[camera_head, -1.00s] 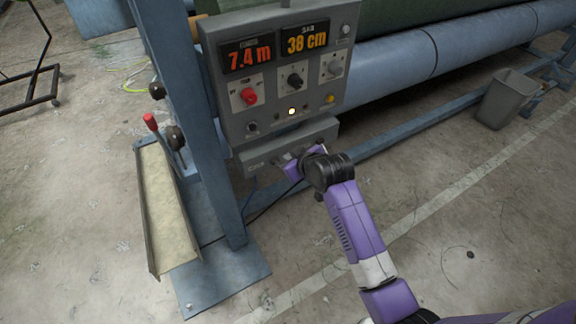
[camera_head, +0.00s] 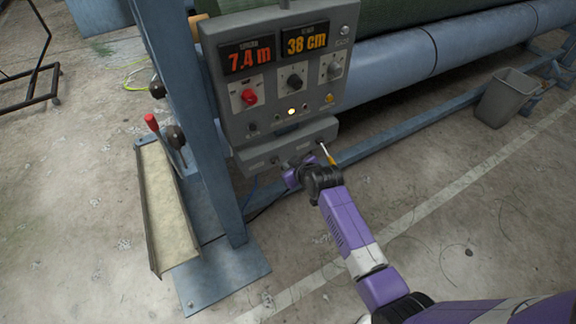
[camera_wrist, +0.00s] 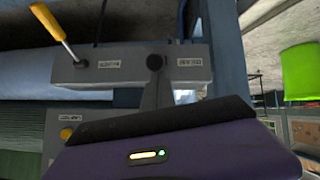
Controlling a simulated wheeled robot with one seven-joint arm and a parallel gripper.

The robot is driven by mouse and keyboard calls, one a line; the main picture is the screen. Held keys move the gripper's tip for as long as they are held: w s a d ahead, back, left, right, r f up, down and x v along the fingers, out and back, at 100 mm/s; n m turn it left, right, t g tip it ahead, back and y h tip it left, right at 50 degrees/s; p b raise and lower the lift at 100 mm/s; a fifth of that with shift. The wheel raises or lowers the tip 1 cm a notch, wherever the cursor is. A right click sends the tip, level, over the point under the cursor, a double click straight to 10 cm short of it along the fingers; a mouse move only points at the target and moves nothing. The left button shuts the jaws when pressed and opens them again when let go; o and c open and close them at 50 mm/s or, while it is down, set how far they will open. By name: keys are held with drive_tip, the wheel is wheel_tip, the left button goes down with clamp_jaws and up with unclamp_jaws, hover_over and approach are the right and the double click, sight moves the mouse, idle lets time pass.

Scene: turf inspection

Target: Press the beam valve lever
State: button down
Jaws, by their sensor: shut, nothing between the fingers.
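The grey valve box (camera_head: 262,158) hangs under the control panel, and its face shows in the wrist view (camera_wrist: 110,66). A lever with a yellow handle (camera_head: 330,158) sticks out at its right end; it shows at upper left in the wrist view (camera_wrist: 54,24). A round black pivot (camera_wrist: 155,62) sits between two labels too blurred to read, so I cannot tell which lever is the beam valve's. My gripper (camera_wrist: 155,90) is shut and empty just before this pivot; contact is unclear. In the head view my wrist mostly hides the fingers.
The control panel (camera_head: 260,112) with lit displays and knobs is above the box. A blue post (camera_head: 205,150) and a red-handled lever (camera_head: 151,122) stand left. A grey bin (camera_head: 505,98) is at right. The floor in front is open.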

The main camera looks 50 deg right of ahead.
drive_tip(key=shift+f, duration=0.1)
drive_tip(key=f+t+b, duration=0.1)
drive_tip(key=b, duration=0.2)
drive_tip(key=s+f+t+b, duration=0.1)
drive_tip(key=f+b, duration=0.1)
drive_tip(key=b, duration=0.2)
drive_tip(key=shift+s+a+h, duration=0.2)
drive_tip(key=shift+h, duration=0.2)
wheel_tip(320, 180, down, 8)
drive_tip(key=s+t+h+b, duration=0.1)
drive_tip(key=t+b, duration=0.6)
drive_tip(key=b, duration=2.8)
drive_tip(key=shift+a+h+b, duration=0.15)
drive_tip(key=shift+h+b, duration=0.25)
drive_tip(key=shift+h, duration=0.3)
drive_tip(key=shift+f+m+t+b, duration=0.3)
drive_tip(key=shift+t+b, duration=0.1)
drive_tip(key=shift+b, duration=0.95)
